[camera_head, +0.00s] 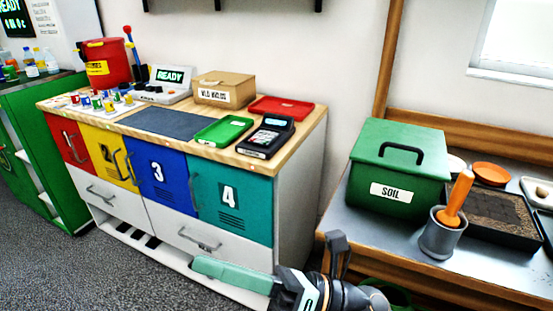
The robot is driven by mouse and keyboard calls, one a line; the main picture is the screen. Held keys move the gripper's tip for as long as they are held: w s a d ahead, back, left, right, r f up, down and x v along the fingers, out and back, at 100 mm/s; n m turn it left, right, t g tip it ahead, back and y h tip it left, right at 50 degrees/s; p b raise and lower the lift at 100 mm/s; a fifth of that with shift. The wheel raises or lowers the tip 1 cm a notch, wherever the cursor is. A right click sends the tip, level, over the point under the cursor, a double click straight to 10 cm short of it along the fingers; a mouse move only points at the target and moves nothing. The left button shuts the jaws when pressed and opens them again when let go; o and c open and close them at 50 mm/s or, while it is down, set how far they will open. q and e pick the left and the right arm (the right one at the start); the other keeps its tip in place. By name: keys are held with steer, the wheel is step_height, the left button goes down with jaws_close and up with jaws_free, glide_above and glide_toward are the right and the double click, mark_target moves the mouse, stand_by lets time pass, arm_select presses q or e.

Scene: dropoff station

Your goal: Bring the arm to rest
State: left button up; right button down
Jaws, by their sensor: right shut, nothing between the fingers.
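My right arm (345,296) comes in at the bottom of the head view, right of centre. Its right gripper (207,267) points left, with teal fingers shut together and nothing held. In the picture the fingers overlap the lower front of the cabinet, below its drawers; I cannot tell how far apart they are from it. My left gripper is not in view.
The wooden-topped cabinet (312,118) holds trays, a card reader (266,136) and a red bin (108,64). On the right, a grey-topped bench (376,222) carries a green SOIL box (398,165) and a grey mortar (441,239). Open floor (95,275) lies at left.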

steer(key=w+d+f+m+t+h, duration=0.4)
steer(key=m+t, duration=0.3)
steer(key=m, duration=0.4)
steer(key=w+d+f+m+t+h, duration=0.45)
steer(key=m+t, duration=0.35)
steer(key=m, duration=0.3)
steer(key=w+d+f+m+h, duration=0.1)
steer(key=d+f+m+h, duration=0.45)
steer(key=f+m, duration=0.45)
steer(key=s+d+f+m+g+h, duration=0.3)
steer(key=s+d+f+m+g, duration=0.15)
steer(key=s+f, duration=0.4)
steer(key=s+d+f+m+g+h, duration=0.2)
steer(key=s+d+f+m+g, duration=0.3)
steer(key=f, duration=0.7)
arm_select(q)
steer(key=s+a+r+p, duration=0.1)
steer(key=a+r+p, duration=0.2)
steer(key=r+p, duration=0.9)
steer(key=p, duration=0.4)
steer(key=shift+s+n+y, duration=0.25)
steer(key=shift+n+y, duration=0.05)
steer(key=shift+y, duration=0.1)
arm_select(e)
step_height(320, 180, up, 12)
steer(key=s+m+t+h, duration=0.1)
steer(key=t, duration=0.1)
steer(key=shift+d+m, duration=0.3)
steer(key=shift+m, duration=0.05)
